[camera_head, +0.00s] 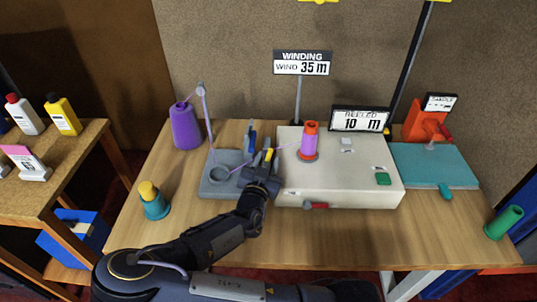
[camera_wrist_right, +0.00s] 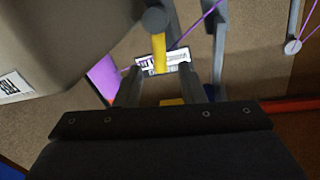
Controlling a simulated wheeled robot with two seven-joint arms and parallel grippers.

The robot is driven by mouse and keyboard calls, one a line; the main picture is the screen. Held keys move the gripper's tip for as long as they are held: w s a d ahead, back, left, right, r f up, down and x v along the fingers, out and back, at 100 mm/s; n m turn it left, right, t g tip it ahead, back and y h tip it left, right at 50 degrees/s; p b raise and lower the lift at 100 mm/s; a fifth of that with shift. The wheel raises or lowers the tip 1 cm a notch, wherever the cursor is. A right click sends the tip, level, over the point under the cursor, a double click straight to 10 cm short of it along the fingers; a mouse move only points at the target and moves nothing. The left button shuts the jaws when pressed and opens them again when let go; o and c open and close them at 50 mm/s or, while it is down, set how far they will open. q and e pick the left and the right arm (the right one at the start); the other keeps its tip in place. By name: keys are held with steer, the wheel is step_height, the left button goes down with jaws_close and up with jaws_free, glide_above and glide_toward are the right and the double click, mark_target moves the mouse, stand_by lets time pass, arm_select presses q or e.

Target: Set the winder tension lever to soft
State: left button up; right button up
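The cream winder (camera_head: 365,160) stands mid-table and carries an orange spool with purple yarn (camera_head: 309,140). A grey yarn stand (camera_head: 215,187) is on its left. My right gripper (camera_head: 265,162) is at the gap between stand and winder, beside a small yellow lever (camera_head: 269,155). In the right wrist view this yellow lever (camera_wrist_right: 159,48) with a round grey end lies between the two fingertips (camera_wrist_right: 158,82). The fingers are apart and do not visibly grip it. A small white label plate (camera_wrist_right: 177,57) is behind it; its words are unclear. My left gripper is out of view.
Purple yarn runs from a purple cone (camera_head: 185,127) over a tall guide post (camera_head: 205,110) to the spool. A red-handled lever (camera_head: 317,206) sticks out of the winder's front. A teal board (camera_head: 430,165) and green cone (camera_head: 503,222) are on the right.

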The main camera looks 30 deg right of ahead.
mark_target(269, 155)
steer(key=shift+x, duration=1.05)
steer(key=shift+c, duration=0.4)
jaws_close()
